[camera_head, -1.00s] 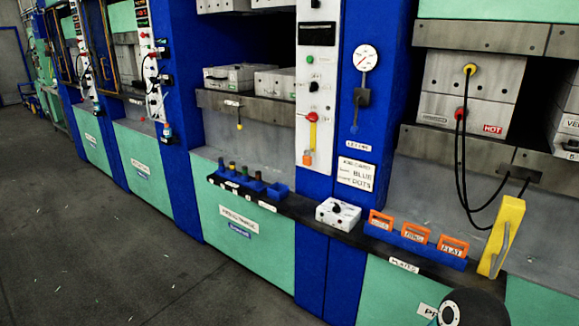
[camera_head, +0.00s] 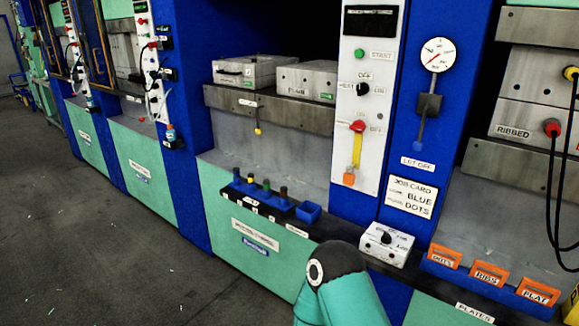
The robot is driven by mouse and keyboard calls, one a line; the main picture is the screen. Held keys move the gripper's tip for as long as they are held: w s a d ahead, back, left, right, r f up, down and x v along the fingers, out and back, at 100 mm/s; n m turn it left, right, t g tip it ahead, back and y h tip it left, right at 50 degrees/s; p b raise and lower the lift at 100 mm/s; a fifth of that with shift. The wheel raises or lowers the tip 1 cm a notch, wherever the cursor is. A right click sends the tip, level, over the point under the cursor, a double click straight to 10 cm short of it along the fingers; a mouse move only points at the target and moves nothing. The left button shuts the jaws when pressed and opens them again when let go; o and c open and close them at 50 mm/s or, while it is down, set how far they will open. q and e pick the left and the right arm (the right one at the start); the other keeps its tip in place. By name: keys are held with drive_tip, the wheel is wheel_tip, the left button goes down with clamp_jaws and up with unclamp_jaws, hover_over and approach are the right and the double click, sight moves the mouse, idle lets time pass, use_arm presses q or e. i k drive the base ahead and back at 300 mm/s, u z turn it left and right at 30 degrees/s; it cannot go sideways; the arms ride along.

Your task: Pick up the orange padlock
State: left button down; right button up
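The orange padlock (camera_head: 349,179) hangs at the lower end of a yellow strip (camera_head: 356,150) on the white control panel (camera_head: 375,60). The strip hangs below a red button (camera_head: 358,126). The padlock is small and in plain sight, with nothing in front of it. A teal arm link of mine with a black joint rises at the bottom middle, below the padlock and well apart from it. No fingers of either gripper show.
A dark ledge runs below the panel, with a blue holder of coloured pegs (camera_head: 258,190), a blue cup (camera_head: 308,212), a white dial box (camera_head: 387,244) and a rack of orange plates (camera_head: 490,274). A gauge (camera_head: 438,55) is at right. Open floor lies at left.

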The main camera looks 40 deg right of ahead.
sight(349, 179)
drive_tip(key=z, duration=0.05)
drive_tip(key=i, duration=1)
drive_tip(key=z, duration=0.85)
drive_tip(key=i, duration=0.55)
drive_tip(key=z, duration=0.35)
drive_tip(key=k, duration=0.95)
drive_tip(key=z, duration=0.2)
drive_tip(key=i, duration=0.9)
drive_tip(key=u, duration=0.05)
